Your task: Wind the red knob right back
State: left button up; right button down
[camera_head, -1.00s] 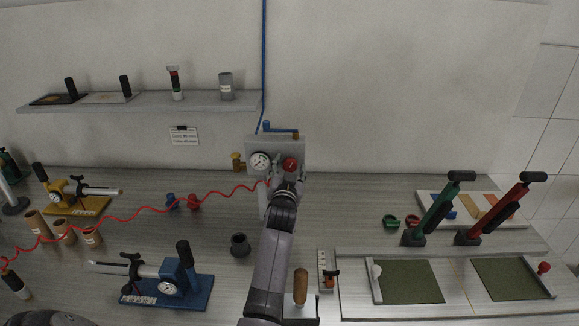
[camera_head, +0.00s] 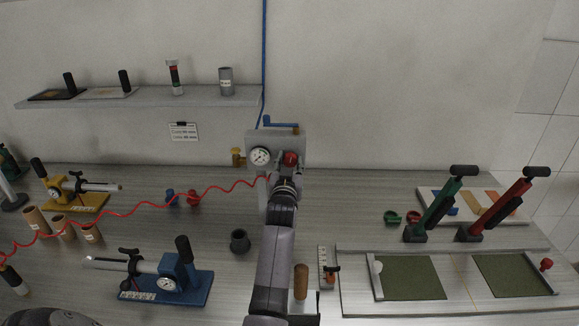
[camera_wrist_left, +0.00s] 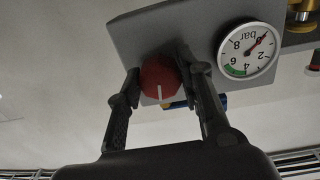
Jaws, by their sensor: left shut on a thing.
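The red knob (camera_head: 291,159) sits on the grey panel (camera_head: 262,139) on the wall, right of the round gauge (camera_head: 259,156). It also shows in the left wrist view (camera_wrist_left: 159,79), with a white line on its face pointing down in that picture. My left gripper (camera_wrist_left: 160,84) has a finger on each side of the knob and is shut on it. The gauge (camera_wrist_left: 248,50) carries the word bar and has a green band; its red needle points to the upper right in the wrist view. My right gripper cannot be made out.
A brass fitting (camera_head: 238,158) sticks out left of the gauge, and a blue lever (camera_head: 281,125) is above the panel. A red coiled hose (camera_head: 130,208) runs left across the bench. A dark cup (camera_head: 240,241) and a blue pump (camera_head: 180,275) stand left of my arm.

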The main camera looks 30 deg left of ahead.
pick_arm(q)
jog(key=shift+n, duration=0.6)
pick_arm(e)
jog(key=shift+f, duration=0.15)
pick_arm(q)
jog(key=o, duration=1.2)
jog(key=shift+c, duration=0.2)
pick_arm(e)
jog(key=shift+d, duration=0.4)
pick_arm(q)
notch_tip(320, 180, up, 10)
pick_arm(e)
jog(key=shift+a, duration=0.15)
pick_arm(q)
jog(key=shift+f, duration=0.1)
pick_arm(e)
jog(key=shift+s, duration=0.1)
